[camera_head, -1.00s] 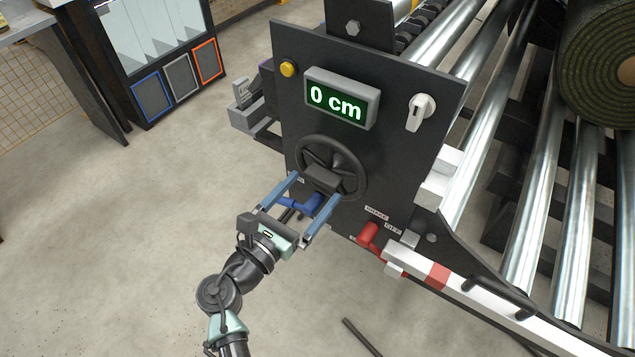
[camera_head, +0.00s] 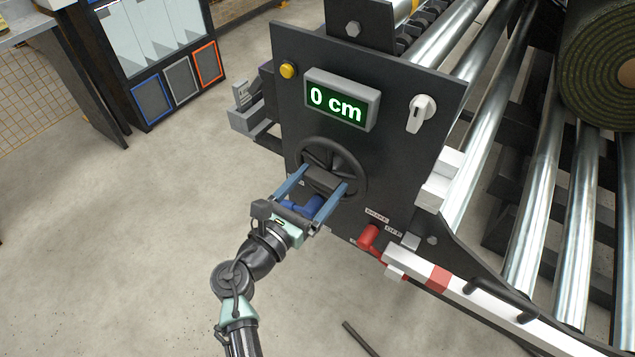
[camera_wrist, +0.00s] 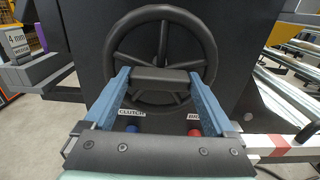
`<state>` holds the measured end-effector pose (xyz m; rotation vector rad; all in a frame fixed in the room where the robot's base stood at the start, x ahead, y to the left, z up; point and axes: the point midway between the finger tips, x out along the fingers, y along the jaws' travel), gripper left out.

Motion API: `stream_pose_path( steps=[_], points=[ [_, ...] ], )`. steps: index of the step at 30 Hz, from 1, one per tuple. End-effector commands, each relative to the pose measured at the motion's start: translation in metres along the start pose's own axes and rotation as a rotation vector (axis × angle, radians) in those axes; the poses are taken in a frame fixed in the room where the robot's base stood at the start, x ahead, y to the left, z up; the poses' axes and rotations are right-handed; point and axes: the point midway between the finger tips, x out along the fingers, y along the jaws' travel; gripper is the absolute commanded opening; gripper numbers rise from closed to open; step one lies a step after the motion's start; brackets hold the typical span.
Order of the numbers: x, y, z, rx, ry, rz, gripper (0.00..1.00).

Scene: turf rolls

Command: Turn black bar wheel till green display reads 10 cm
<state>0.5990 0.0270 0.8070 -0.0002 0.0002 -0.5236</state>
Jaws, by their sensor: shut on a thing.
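The black bar wheel (camera_head: 352,166) is mounted on the dark front panel, below the green display (camera_head: 337,100), which reads 0 cm. My gripper (camera_head: 325,181) has its two blue fingers on either side of the wheel's black bar. The wrist view shows the wheel (camera_wrist: 163,43) and my gripper (camera_wrist: 160,80) shut on the ends of the bar, which lies about level across the lower half of the wheel. In the head view, a blue clutch handle (camera_head: 301,204) shows between and behind the fingers, partly hidden by them.
A red brake handle (camera_head: 369,237) sits low on the panel, right of my gripper. A yellow button (camera_head: 288,70) and a white rotary switch (camera_head: 421,112) flank the display. A red-and-white bar (camera_head: 470,287) sticks out at lower right. The floor at left is clear.

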Motion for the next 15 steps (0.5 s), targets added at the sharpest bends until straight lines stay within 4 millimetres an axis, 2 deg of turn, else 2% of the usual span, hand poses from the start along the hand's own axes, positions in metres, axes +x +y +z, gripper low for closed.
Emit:
stream_pose_path(
  steps=[1,4,15],
  points=[
    [-0.0003,-0.0001,-0.0002,0.000,0.000,0.000,0.17],
    [-0.0003,-0.0001,-0.0003,0.000,0.000,0.000,0.00],
    [-0.0005,-0.0001,-0.0011,0.043,0.000,0.000,0.00]
  ],
)
